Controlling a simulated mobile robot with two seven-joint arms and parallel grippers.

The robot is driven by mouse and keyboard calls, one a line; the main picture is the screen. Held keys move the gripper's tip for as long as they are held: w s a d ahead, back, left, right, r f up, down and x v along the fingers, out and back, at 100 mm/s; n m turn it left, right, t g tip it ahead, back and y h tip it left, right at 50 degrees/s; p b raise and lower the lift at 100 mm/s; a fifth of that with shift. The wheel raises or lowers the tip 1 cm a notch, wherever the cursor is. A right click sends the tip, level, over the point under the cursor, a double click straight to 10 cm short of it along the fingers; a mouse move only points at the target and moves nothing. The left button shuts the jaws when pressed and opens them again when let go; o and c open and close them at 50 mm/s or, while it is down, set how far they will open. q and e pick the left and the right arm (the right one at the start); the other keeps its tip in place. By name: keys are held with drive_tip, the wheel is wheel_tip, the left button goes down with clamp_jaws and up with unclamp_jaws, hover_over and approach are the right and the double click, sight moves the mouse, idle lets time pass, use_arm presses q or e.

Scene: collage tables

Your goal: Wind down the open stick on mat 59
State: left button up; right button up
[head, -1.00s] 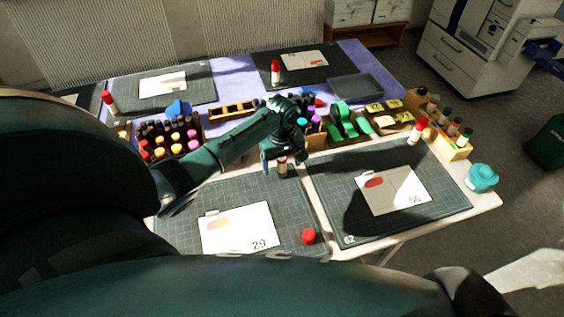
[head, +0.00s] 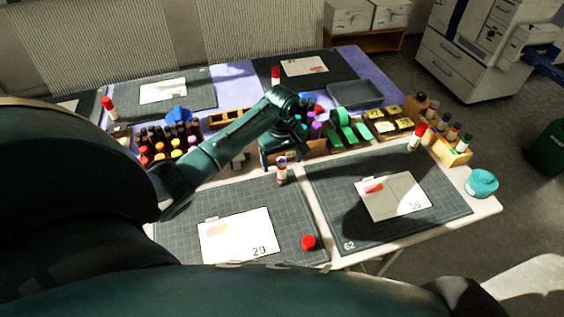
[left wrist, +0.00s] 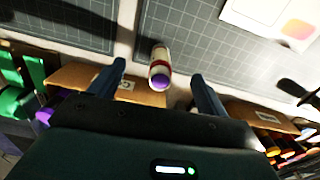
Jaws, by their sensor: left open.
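An open glue stick (head: 282,174) with a white body, a red band and a purple top stands upright at the back right corner of the front left mat (head: 185,205). That mat's number is not readable. In the left wrist view the stick (left wrist: 160,70) shows with its purple end towards me. A red cap (head: 308,243) lies at the mat's front right. My left gripper (head: 281,152) is open just behind and above the stick; in the wrist view its fingers (left wrist: 159,72) are apart on either side, not visibly touching it. My right gripper is not in view.
A card marked 29 (head: 237,236) lies on the same mat. The mat marked 62 (head: 320,215) is to the right, with a capped stick (head: 416,137) at its back. Boxes of bottles (head: 172,146) and green tape dispensers (head: 345,128) stand behind the mats.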

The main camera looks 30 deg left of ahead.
use_arm(q)
drive_tip(key=shift+r, duration=1.6)
